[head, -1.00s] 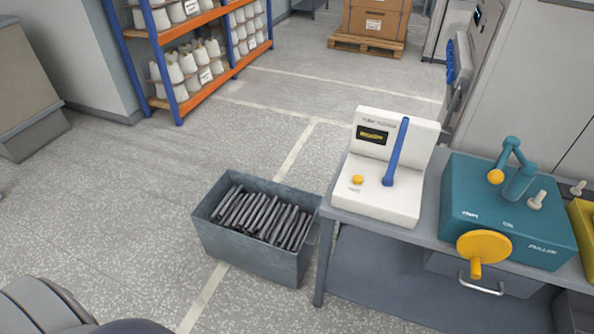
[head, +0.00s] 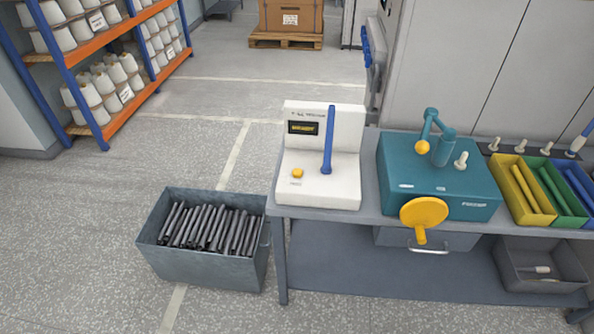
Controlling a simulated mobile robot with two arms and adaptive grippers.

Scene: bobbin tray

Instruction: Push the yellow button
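The yellow button (head: 297,173) is small and sits on the flat front base of a white machine (head: 338,188). The machine stands at the left end of a grey bench. It has a dark display (head: 302,128) with yellow text on its upright back and a blue lever (head: 328,140) to the right of the button. Nothing covers the button. Neither of my grippers is in view.
A teal machine (head: 440,185) with a yellow handwheel (head: 424,211) stands right of the white one. Yellow (head: 522,190), green and blue trays lie farther right. A grey bin (head: 200,275) of dark rods stands on the floor left of the bench (head: 375,224).

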